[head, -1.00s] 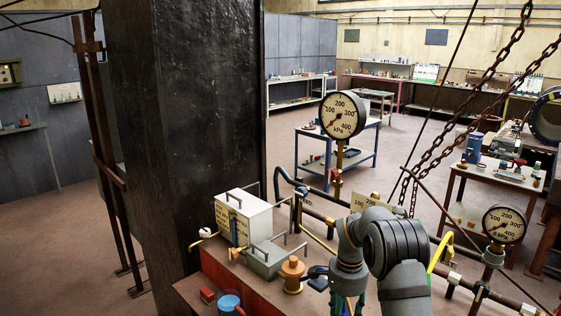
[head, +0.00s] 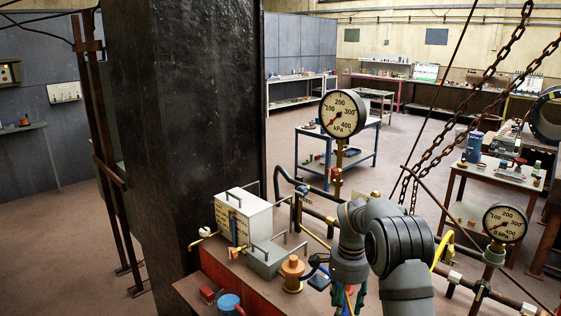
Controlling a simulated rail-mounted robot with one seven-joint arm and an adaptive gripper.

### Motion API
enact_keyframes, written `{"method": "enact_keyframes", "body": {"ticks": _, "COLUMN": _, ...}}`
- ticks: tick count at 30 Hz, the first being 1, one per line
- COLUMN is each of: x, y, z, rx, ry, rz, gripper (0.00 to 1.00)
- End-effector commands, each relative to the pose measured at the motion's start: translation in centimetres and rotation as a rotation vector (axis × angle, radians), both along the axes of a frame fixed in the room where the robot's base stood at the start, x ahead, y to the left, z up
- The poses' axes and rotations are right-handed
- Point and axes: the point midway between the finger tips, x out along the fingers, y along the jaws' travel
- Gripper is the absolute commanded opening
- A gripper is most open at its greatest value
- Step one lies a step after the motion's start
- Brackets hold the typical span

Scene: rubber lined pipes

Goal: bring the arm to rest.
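My grey arm (head: 395,245) rises from the bottom of the head view, right of centre. It bends over at the top, and its wrist side hangs down at the left, beside the red bench. My gripper lies below the picture's lower edge or behind the arm, so its fingers cannot be seen. Blue, yellow and green parts show under the wrist, too cut off to name.
A red bench (head: 246,285) carries a white box (head: 243,215), a grey box and an orange knob (head: 292,270). Pressure gauges (head: 342,114) (head: 505,223) stand on pipes close by. A black column (head: 185,130) stands left; chains (head: 490,72) hang right.

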Motion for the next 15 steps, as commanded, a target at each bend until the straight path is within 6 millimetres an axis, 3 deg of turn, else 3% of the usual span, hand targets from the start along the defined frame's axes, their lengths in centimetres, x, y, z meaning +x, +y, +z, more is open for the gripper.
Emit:
{"method": "enact_keyframes", "body": {"ticks": 6, "x": -0.2, "y": 0.0, "z": -4.7, "rx": 0.001, "ry": 0.005, "rz": 0.0, "gripper": 0.47}}
{"method": "enact_keyframes", "body": {"ticks": 7, "x": 0.0, "y": 0.1, "z": -2.8, "rx": 0.001, "ry": -0.003, "rz": -0.001, "gripper": 0.47}}
{"method": "enact_keyframes", "body": {"ticks": 9, "x": 0.0, "y": 0.0, "z": -1.4, "rx": 0.001, "ry": -0.003, "rz": -0.001, "gripper": 0.47}}
{"method": "enact_keyframes", "body": {"ticks": 15, "x": 0.0, "y": 0.0, "z": 1.0, "rx": 0.0, "ry": -0.001, "rz": 0.0, "gripper": 0.47}}
